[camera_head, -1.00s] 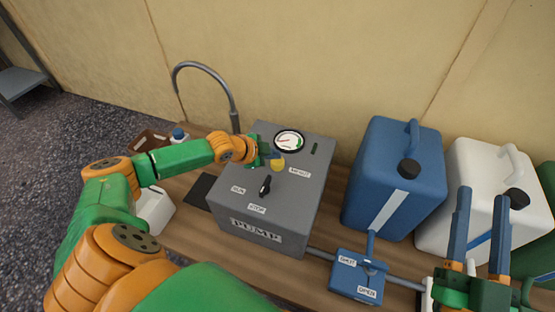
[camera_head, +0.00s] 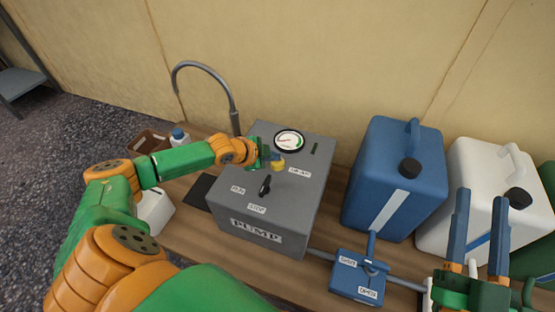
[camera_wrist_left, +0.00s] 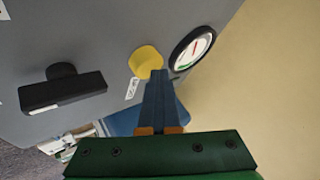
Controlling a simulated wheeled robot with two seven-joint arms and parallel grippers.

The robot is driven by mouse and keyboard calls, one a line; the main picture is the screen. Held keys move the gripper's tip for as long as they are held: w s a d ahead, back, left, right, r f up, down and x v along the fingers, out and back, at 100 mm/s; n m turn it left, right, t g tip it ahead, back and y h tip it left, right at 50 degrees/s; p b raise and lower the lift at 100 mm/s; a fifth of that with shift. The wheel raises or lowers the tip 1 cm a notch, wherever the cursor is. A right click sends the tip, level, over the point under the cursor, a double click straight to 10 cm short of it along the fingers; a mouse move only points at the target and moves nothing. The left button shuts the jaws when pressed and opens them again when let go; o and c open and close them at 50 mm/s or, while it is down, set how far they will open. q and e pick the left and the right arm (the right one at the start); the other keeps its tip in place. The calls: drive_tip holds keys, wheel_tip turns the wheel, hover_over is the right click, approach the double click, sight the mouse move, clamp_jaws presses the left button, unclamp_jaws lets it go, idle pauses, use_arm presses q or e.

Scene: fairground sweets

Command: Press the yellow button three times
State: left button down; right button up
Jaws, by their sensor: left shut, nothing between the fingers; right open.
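The yellow button (camera_head: 278,166) sits on top of the grey pump box (camera_head: 300,220), just in front of the round gauge (camera_head: 289,141). In the left wrist view the button (camera_wrist_left: 145,61) is a yellow knob standing out from the grey face. My left gripper (camera_head: 272,157) is shut and empty, right at the button. In the left wrist view its fingertips (camera_wrist_left: 159,75) overlap the button's edge; I cannot tell whether they touch it. My right gripper (camera_head: 482,190) is open and empty at the lower right, near the white canister.
A black switch lever (camera_head: 265,185) stands on the box close to the button. A blue canister (camera_head: 385,170), a white canister (camera_head: 460,170) and a blue valve block (camera_head: 355,285) are to the right. A curved grey pipe (camera_head: 205,69) rises behind the box.

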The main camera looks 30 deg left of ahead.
use_arm(q)
drive_tip(key=shift+s+f, duration=0.1)
drive_tip(key=shift+f, duration=0.25)
idle(0.3)
drive_tip(key=shift+r+p, duration=1.2)
drive_tip(key=shift+p, duration=0.1)
drive_tip(key=shift+r+p, duration=0.15)
drive_tip(key=shift+p, duration=0.2)
drive_tip(key=shift+f, duration=0.25)
drive_tip(key=shift+f, duration=0.25)
